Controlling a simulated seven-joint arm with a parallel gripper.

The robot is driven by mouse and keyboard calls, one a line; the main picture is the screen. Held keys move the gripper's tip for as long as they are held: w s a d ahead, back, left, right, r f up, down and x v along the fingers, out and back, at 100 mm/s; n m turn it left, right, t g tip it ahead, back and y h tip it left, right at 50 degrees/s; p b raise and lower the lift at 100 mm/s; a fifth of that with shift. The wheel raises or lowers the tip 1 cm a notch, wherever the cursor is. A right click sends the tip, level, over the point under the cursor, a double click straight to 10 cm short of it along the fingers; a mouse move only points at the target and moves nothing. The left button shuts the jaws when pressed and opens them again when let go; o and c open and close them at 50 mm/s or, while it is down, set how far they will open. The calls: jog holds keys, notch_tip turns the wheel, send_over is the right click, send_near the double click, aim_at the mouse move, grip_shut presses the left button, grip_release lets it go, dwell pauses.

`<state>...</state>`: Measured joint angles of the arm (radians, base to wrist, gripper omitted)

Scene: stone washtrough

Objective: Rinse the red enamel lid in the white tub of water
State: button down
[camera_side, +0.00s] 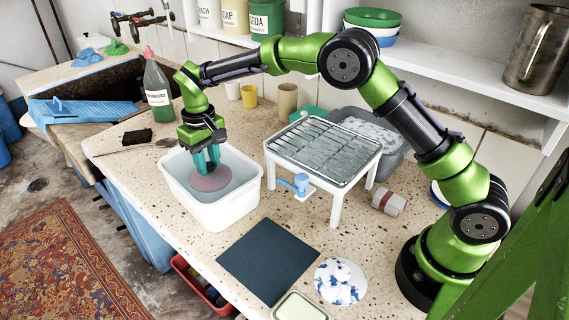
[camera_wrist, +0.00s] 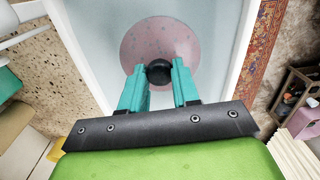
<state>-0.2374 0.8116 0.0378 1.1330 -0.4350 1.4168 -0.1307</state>
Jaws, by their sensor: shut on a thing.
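The white tub (camera_side: 217,212) of water stands on the speckled stone top, left of the wire rack; its wall also shows in the wrist view (camera_wrist: 82,50). The lid (camera_side: 211,181) is inside the tub and looks dull pink and speckled, seemingly through the water. In the wrist view the lid (camera_wrist: 160,38) is a round disc with a black knob (camera_wrist: 158,72) at its middle. My gripper (camera_side: 207,164) reaches down into the tub from above. Its teal fingers (camera_wrist: 158,76) are shut on the black knob, one on each side.
A wire rack (camera_side: 322,148) on white legs stands right of the tub, with a small blue-handled item (camera_side: 300,184) by it. A green bottle (camera_side: 158,84) stands behind the tub. A dark mat (camera_side: 268,262) and a blue-and-white disc (camera_side: 340,281) lie in front.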

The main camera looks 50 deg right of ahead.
jog(key=shift+r, duration=3.35)
notch_tip(320, 180, up, 4)
